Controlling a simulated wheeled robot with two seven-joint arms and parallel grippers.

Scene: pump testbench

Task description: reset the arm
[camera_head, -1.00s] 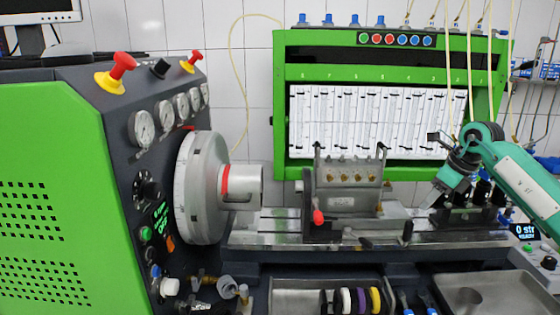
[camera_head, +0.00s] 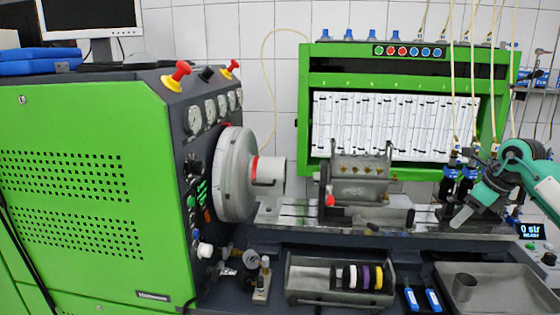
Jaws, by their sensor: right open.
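My right arm, teal and white, comes in from the right edge. My right gripper (camera_head: 463,214) is at its end, low over the right part of the bench rail (camera_head: 440,232). It is open, and nothing shows between its fingers. It is to the right of the metal pump (camera_head: 362,188), apart from it. The pump sits on the rail, with a red knob at its lower left. My left gripper is not in view.
A green machine cabinet (camera_head: 85,180) with gauges and a large drive wheel (camera_head: 232,175) fills the left. A green gauge frame (camera_head: 303,115) stands behind, with hoses hanging near my right arm. Below are a tray with coloured rings (camera_head: 310,298), blue-handled tools (camera_head: 432,299) and a metal tray (camera_head: 500,295).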

